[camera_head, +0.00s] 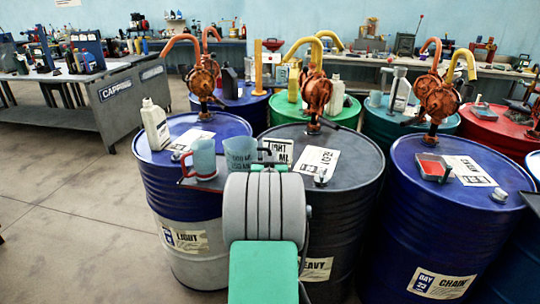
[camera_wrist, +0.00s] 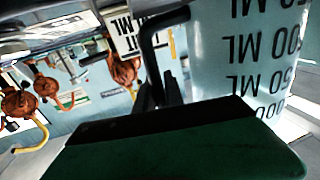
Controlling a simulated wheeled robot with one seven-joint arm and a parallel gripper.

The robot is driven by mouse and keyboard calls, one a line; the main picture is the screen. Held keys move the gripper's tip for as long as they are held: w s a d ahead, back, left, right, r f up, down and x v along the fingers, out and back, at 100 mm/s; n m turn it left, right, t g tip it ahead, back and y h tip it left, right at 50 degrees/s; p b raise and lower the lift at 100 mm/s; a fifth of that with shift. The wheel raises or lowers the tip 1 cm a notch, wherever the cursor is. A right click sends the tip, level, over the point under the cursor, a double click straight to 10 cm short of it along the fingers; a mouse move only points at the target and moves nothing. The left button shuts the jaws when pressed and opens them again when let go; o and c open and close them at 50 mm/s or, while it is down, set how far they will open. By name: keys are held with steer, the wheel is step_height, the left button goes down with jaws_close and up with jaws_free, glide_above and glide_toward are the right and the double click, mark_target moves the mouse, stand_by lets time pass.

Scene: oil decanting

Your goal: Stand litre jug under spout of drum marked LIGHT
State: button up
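The LIGHT drum (camera_head: 172,205), blue above and pale below, stands at the left; its label (camera_head: 186,240) reads LIGHT. Its orange pump (camera_head: 203,78) has a curved spout (camera_head: 178,42) hanging to the left over the drum top. A translucent jug with ML marks (camera_head: 240,153) is at the drum's right front edge. In the wrist view the jug (camera_wrist: 236,60) fills the right side, its dark handle (camera_wrist: 151,45) running down behind the green-and-black finger. My gripper (camera_head: 268,168) appears shut on that handle; the finger contact is hidden.
A blue-grey jug (camera_head: 203,158) and a white bottle (camera_head: 155,124) stand on the LIGHT drum. The HEAVY drum (camera_head: 352,205) is beside it, the CHAIN drum (camera_head: 405,225) further right. A CAPPING bench (camera_head: 120,100) is at the left; the floor (camera_head: 60,220) before it is clear.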

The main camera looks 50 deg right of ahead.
steer(key=o, duration=0.4)
steer(key=shift+r, duration=0.15)
